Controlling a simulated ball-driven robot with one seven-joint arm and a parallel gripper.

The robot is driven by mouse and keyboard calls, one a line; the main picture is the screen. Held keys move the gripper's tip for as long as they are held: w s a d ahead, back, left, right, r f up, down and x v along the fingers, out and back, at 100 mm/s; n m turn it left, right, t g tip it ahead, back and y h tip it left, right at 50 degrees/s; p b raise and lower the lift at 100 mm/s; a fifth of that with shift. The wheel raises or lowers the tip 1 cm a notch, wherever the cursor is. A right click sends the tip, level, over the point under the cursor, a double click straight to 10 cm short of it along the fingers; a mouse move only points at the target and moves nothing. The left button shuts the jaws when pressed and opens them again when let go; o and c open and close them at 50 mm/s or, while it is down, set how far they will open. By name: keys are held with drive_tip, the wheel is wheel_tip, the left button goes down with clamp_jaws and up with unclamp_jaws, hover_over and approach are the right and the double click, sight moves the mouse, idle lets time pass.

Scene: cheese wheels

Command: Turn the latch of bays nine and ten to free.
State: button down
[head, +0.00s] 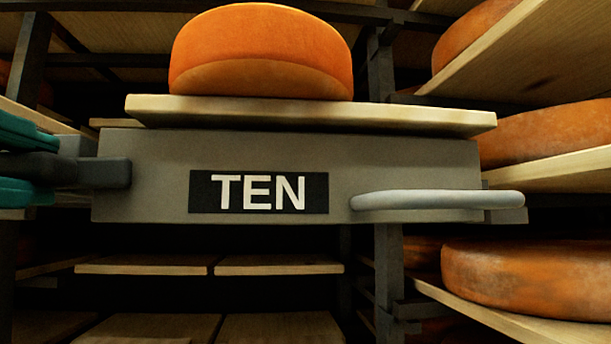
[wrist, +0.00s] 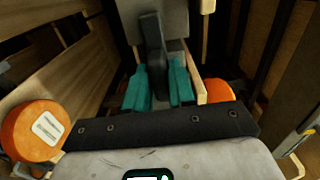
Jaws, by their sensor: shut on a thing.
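A grey panel with a black TEN plate (head: 259,192) fills the middle of the head view. A dark latch lever (head: 108,173) sits at the panel's left end and reaches out to the left, about level in the picture. My gripper (head: 45,167), with teal fingers, comes in from the left edge, one finger above and one below the lever, shut on it. In the wrist view, the lever (wrist: 152,45) stands between the two teal fingers of my gripper (wrist: 158,82), against the grey panel. The fingers partly hide the lever's outer end. No nine label is in view.
A pale grey bar handle (head: 437,200) sticks out at the panel's right. An orange cheese wheel (head: 262,55) rests on a wooden board (head: 310,115) above the panel. Shelves with more wheels (head: 530,278) stand close on the right. Empty boards (head: 278,265) lie below.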

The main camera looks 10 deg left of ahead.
drive_tip(key=n, duration=0.8)
drive_tip(key=shift+n+p, duration=0.35)
drive_tip(key=shift+n, duration=0.05)
drive_tip(key=n+p, duration=0.1)
drive_tip(key=n, duration=0.3)
drive_tip(key=shift+f+n+p, duration=0.1)
drive_tip(key=shift+n+p, duration=0.35)
drive_tip(key=shift+n, duration=2.05)
drive_tip(key=c, duration=1)
unclamp_jaws()
drive_tip(key=shift+c, duration=0.2)
